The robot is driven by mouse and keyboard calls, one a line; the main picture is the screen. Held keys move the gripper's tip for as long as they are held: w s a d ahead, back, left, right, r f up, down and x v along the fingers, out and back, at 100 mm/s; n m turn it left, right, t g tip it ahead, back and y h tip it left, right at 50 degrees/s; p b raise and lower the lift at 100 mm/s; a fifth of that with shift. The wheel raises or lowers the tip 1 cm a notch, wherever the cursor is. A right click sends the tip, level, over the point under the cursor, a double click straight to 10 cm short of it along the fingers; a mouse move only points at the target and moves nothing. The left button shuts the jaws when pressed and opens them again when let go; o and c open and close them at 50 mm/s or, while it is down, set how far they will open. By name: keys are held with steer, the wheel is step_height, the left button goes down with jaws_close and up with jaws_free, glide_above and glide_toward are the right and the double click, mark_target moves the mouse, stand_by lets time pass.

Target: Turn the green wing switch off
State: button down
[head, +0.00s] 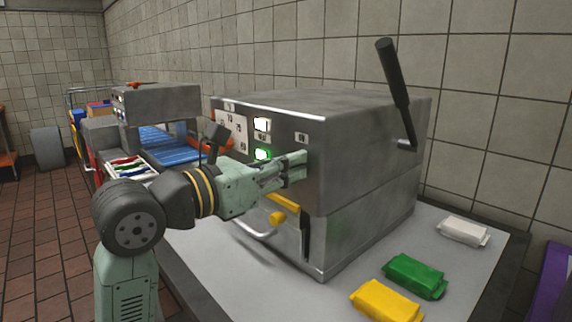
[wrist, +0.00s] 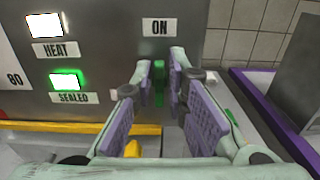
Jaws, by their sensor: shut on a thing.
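The green wing switch (wrist: 159,86) is on the front panel of the grey metal machine (head: 365,135), below an ON label (wrist: 158,27). In the wrist view its visible part stands upright, in line with that label. My gripper (wrist: 160,78) is shut on it, one finger on each side, and the fingers hide part of it. In the head view my gripper (head: 297,166) reaches the panel from the left, and its fingers hide the switch.
A HEAT lamp (wrist: 44,25) glows white and a SEALED lamp (wrist: 66,82) glows green, left of the switch. A yellow bar (wrist: 60,127) runs below the panel. Yellow (head: 386,301), green (head: 415,275) and white (head: 463,231) packets lie on the table. A black lever (head: 393,75) rises at the machine's right.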

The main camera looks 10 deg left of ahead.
steer(key=shift+a, duration=0.1)
steer(key=shift+w+a+f+n+p, duration=0.15)
steer(key=shift+n+p, duration=0.45)
steer(key=shift+n, duration=2.4)
steer(key=shift+w+a+f+n+p, duration=0.1)
steer(key=shift+a+f+n+p, duration=0.35)
steer(key=shift+n, duration=2.55)
steer(key=shift+w+d+n+p, duration=0.1)
steer(key=shift+n+p, duration=0.65)
steer(key=shift+n, duration=2.25)
steer(key=shift+f, duration=0.1)
steer(key=c, duration=1.7)
jaws_free()
